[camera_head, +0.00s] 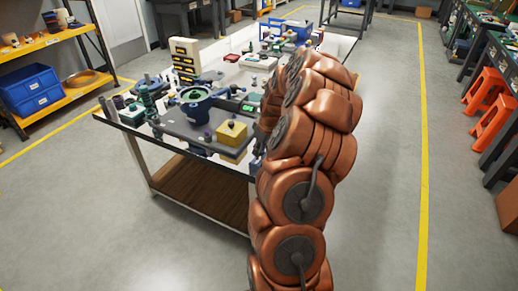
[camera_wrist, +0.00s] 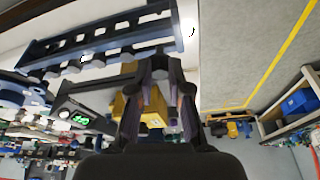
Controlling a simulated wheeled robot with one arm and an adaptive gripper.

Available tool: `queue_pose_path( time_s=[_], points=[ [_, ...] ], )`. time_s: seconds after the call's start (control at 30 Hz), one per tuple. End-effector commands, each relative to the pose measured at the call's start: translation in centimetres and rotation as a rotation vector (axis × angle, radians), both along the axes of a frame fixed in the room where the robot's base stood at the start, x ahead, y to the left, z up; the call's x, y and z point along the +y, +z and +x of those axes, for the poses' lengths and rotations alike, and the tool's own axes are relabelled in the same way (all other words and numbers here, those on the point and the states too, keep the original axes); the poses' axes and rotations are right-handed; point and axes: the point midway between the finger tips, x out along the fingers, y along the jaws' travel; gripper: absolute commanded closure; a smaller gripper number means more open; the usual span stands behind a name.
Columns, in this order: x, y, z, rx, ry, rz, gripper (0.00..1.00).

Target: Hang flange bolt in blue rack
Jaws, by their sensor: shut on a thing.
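In the wrist view my gripper (camera_wrist: 158,72) points away from the camera, its dark fingers closed near the middle of the picture. A small dark piece between the fingertips appears to be the flange bolt; it is mostly hidden by the fingers. The blue rack (camera_wrist: 35,52) is a long dark blue bar with a row of slots at the upper left of the wrist view, beside and beyond the fingertips. The bolt appears apart from it. In the head view my arm covers most of the gripper and its surroundings, at the near right side of the table.
A yellow block (camera_head: 231,132) sits on a grey fixture plate on the table (camera_head: 166,150); it also shows behind the fingers in the wrist view (camera_wrist: 118,104). A device with a green display (camera_wrist: 80,119) is close by. Many small parts crowd the table. The floor (camera_head: 385,180) to the right is clear.

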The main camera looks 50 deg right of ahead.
Motion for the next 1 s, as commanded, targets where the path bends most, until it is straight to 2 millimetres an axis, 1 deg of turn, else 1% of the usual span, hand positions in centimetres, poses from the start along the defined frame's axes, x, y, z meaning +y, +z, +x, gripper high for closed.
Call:
queue_pose_path(
  time_s=[0.47, 0.83, 1.0],
  points=[
    [0.0, -0.3, 0.0, 0.000, 0.000, 0.000, 1.00],
    [0.0, -1.3, 0.0, 0.000, 0.000, 0.000, 1.00],
    [0.0, -1.4, 0.0, 0.000, 0.000, 0.000, 1.00]
  ],
)
